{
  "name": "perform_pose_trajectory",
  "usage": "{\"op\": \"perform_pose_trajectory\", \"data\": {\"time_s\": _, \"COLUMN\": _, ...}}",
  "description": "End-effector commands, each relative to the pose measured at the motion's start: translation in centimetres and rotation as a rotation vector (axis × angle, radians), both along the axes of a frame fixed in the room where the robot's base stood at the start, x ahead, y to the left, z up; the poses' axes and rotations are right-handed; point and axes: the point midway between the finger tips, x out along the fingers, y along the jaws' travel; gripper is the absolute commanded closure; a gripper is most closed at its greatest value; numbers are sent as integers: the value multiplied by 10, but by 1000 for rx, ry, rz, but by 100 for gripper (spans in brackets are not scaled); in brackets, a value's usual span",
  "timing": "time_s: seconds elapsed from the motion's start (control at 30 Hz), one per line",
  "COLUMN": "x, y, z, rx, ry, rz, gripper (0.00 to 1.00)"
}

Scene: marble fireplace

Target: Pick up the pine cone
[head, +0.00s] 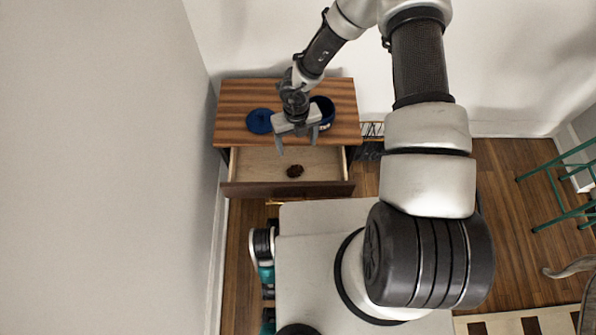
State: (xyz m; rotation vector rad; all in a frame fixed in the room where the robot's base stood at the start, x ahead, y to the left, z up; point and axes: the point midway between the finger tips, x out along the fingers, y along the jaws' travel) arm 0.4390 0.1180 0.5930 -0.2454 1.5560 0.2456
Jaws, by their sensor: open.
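The pine cone (295,171) is small, dark brown and lies in the open drawer (255,165) of a wooden cabinet, a little right of the drawer's middle. My gripper (296,144) is open and empty. In the picture it shows just above the pine cone, near the back edge of the drawer and apart from the cone. Its exact height over the drawer cannot be told from this view.
A blue round lid or dish (260,121) and a dark blue pot (325,108) stand on the wooden cabinet top (235,97), either side of my gripper. The drawer front (285,190) sticks out toward me. Walls stand left and behind. A green-framed stool (560,165) is at right.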

Motion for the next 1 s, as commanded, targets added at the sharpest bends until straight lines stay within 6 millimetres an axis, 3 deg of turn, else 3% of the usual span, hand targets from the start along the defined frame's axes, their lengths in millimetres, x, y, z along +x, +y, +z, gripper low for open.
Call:
{"op": "perform_pose_trajectory", "data": {"time_s": 0.5, "x": -1, "y": 1, "z": -105, "rx": -1, "ry": 2, "rz": 1, "gripper": 27}}
{"op": "perform_pose_trajectory", "data": {"time_s": 0.83, "x": -1, "y": 1, "z": -126, "rx": 0, "ry": 1, "rz": 2, "gripper": 27}}
{"op": "perform_pose_trajectory", "data": {"time_s": 1.0, "x": -2, "y": 6, "z": -151, "rx": -1, "ry": 2, "rz": 3, "gripper": 27}}
